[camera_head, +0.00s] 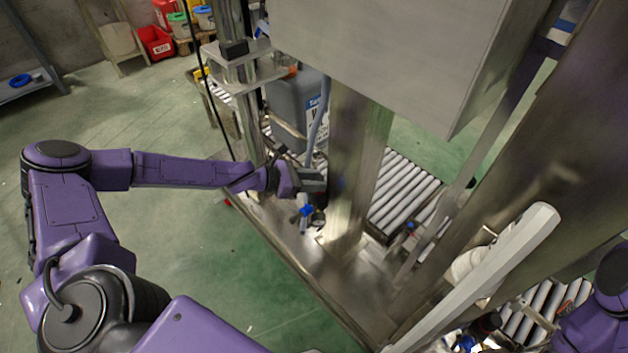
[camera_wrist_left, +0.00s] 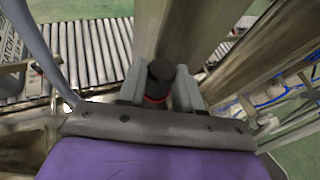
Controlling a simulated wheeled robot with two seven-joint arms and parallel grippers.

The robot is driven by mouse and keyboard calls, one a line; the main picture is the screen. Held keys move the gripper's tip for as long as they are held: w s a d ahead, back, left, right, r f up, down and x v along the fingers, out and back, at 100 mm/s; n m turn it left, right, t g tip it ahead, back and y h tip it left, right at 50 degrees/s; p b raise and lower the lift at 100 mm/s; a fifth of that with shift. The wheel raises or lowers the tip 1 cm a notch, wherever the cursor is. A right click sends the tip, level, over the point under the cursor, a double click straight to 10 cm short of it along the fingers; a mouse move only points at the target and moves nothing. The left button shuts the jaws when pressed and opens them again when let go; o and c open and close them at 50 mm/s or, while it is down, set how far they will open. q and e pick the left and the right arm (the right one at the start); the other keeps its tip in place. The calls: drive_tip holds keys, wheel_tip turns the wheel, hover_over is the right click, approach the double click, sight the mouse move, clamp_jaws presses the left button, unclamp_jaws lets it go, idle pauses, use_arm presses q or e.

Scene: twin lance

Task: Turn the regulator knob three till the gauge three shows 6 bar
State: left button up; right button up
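My left gripper (camera_head: 312,180) reaches in from the left at the steel post. In the left wrist view its two grey fingers (camera_wrist_left: 159,92) stand on either side of a black regulator knob with a red ring (camera_wrist_left: 160,74). I see no clear gap between the fingers and the knob. A small round gauge (camera_head: 318,221) shows just below the gripper in the head view, beside a blue fitting (camera_head: 305,211). It is too small to read, and I cannot tell its number. My right gripper is out of view; only part of my right arm shows at the lower right.
A steel post (camera_head: 352,165) stands right behind the gripper, under a large grey cabinet (camera_head: 395,50). A grey canister (camera_head: 292,108) and a hose are close behind. A roller conveyor (camera_head: 405,192) runs beyond. Green floor (camera_head: 150,235) is free on the left.

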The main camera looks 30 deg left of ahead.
use_arm(q)
drive_tip(key=shift+r+p, duration=0.15)
drive_tip(key=shift+p, duration=0.25)
drive_tip(key=m+g+h+p, duration=0.1)
drive_tip(key=p, duration=0.1)
drive_tip(key=shift+r+m+p, duration=0.15)
drive_tip(key=shift+m+p, duration=0.15)
drive_tip(key=shift+p, duration=0.05)
drive_tip(key=shift+w+f+m+g+h, duration=0.1)
drive_tip(key=shift+f+m+g+h, duration=0.2)
drive_tip(key=shift+m+g+h, duration=0.3)
drive_tip(key=o, duration=1)
drive_tip(key=shift+o, duration=0.2)
drive_tip(key=shift+a, duration=0.1)
